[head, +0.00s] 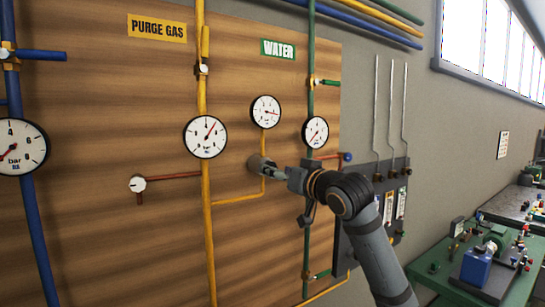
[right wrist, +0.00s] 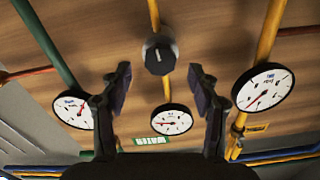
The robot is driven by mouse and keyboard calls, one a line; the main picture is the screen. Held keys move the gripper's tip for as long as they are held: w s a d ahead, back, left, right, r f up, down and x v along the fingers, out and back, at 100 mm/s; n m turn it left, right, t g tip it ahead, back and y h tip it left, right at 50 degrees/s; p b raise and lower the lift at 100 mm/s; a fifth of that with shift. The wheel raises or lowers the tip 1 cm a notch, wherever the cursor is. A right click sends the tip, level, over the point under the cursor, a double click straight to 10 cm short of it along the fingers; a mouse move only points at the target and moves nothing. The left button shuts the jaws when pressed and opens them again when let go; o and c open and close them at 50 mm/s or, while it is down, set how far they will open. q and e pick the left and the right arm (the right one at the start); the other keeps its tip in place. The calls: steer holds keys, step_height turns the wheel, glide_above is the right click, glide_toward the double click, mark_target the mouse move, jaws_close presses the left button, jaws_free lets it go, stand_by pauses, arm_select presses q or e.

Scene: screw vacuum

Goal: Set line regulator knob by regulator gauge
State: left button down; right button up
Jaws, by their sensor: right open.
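The dark round regulator knob (head: 257,163) sits on a thin yellow pipe on the wooden panel, partly behind my right gripper (head: 272,170). In the right wrist view the knob (right wrist: 158,54) has a light mark on its face and lies between the fingertips in the picture. My right gripper (right wrist: 160,72) is open, its two dark fingers apart with a visible gap to either side of the knob. The regulator gauge (head: 265,111) is above the knob, its red needle pointing right; it also shows in the right wrist view (right wrist: 171,120). My left gripper is out of view.
A larger gauge (head: 205,136) is on the yellow pipe left of the knob. Another gauge (head: 315,132) is on the green pipe just above my right wrist. Thin tubes and a grey panel (head: 355,240) stand to the right. A green workbench (head: 460,280) is at lower right.

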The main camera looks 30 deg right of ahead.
steer(key=w, duration=0.2)
steer(key=w+p, duration=0.1)
steer(key=shift+w+a, duration=0.2)
steer(key=shift+w, duration=0.15)
steer(key=c, duration=1.2)
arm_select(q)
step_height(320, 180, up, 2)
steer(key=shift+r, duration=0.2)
arm_select(e)
steer(key=n, duration=0.5)
steer(key=o, duration=1.2)
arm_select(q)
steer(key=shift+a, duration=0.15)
arm_select(e)
steer(key=shift+s, duration=0.1)
